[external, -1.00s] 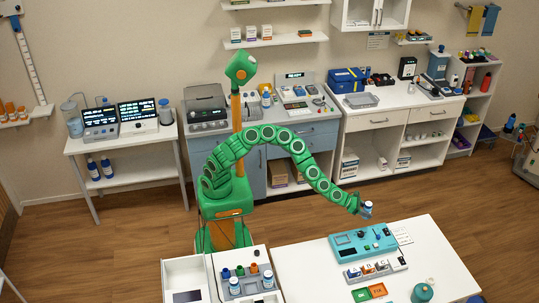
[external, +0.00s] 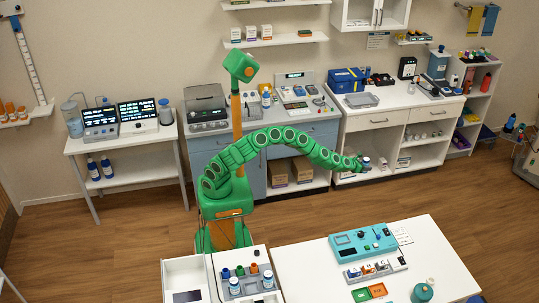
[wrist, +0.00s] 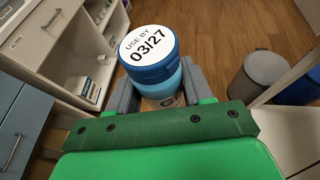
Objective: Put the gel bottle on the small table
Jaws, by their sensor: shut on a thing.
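My gripper (external: 361,163) is shut on a blue-capped bottle (external: 367,160) and holds it up in the air, in front of the white back counter. In the wrist view, the bottle (wrist: 150,58) sits between the two grey fingers (wrist: 155,100). Its lid is dark blue with a white label reading "USE BY 03/27", and its body is lighter blue. Its lower part is hidden by my gripper, and I cannot read whether it is gel. A white table (external: 130,174) with two lit instruments stands at the left. I cannot tell whether it is the small table.
A white worktable (external: 300,255) at the front holds a teal device (external: 362,243), colored blocks and a teal flask (external: 422,292). The back counter (external: 398,110) carries boxes and instruments. In the wrist view, a bin (wrist: 253,75) stands on the wooden floor. Open floor lies between worktable and counters.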

